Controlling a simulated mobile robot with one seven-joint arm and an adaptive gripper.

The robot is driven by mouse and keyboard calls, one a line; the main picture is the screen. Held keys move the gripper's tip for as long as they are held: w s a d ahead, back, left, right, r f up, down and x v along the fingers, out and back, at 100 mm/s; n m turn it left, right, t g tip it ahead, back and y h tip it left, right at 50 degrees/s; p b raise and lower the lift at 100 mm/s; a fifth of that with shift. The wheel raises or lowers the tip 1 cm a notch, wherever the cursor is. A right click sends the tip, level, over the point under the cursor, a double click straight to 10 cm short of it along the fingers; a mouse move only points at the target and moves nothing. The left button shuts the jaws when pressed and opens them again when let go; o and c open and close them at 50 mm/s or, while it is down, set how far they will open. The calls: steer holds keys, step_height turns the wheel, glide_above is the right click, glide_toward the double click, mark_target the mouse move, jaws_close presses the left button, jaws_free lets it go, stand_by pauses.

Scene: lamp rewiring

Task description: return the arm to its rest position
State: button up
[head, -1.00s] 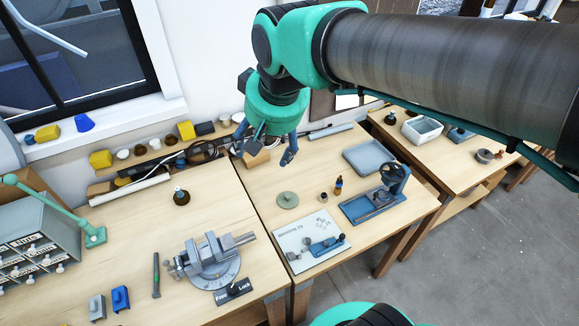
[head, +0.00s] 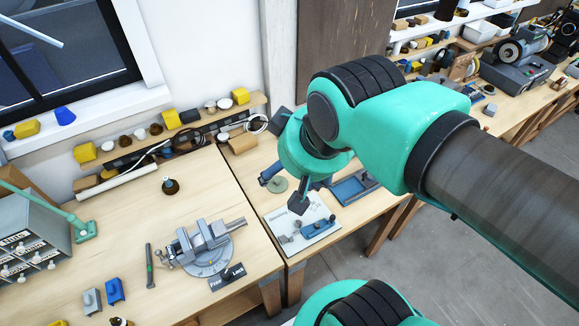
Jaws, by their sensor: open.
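My arm, teal with a dark ribbed sleeve, reaches in from the right edge of the head view. Its wrist bends down over the second bench. My gripper (head: 286,189) hangs below the teal wrist with its dark fingers spread apart. It looks empty. I cannot tell how high the fingers are above the bench.
A grey vise (head: 204,246) on a round base stands on the left bench near the Free/Lock plate (head: 228,277). A grey drawer cabinet (head: 30,240) and green lamp arm (head: 80,228) are at far left. A shelf (head: 190,125) with yellow blocks runs along the wall. Grey floor (head: 450,260) is open at right.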

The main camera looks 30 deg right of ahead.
step_height(320, 180, down, 18)
steer(key=b, duration=1.7)
steer(key=shift+r+b, duration=0.2)
steer(key=shift+b, duration=0.15)
